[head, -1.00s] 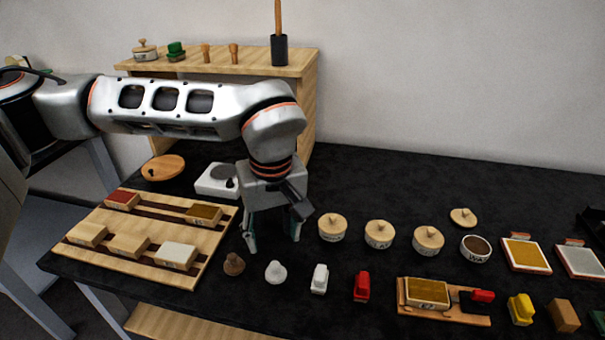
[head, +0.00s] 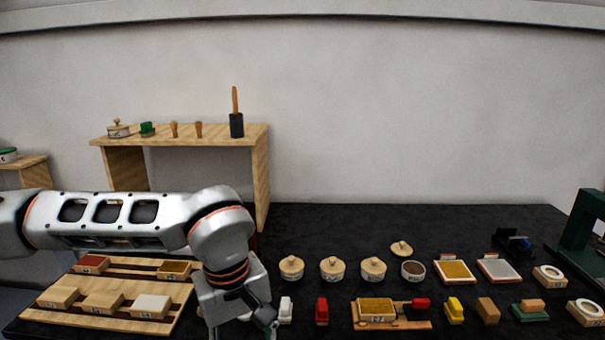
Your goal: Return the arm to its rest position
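My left arm comes in from the left in the head view and bends down over the black table (head: 330,230). My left gripper (head: 240,330) is at the bottom edge, just right of the wooden slatted tray (head: 190,300) and left of a white small block (head: 286,310). Its fingertips are cut off or hidden, so I cannot tell if it is open or shut. Nothing is visibly held. My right gripper is not in view.
A wooden shelf (head: 255,150) stands behind my arm. Lidded round pots (head: 332,268), an open pot (head: 413,270), a red block (head: 321,311) and a wooden holder (head: 395,324) lie to the right. A dark green device (head: 585,235) stands far right. The back table is clear.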

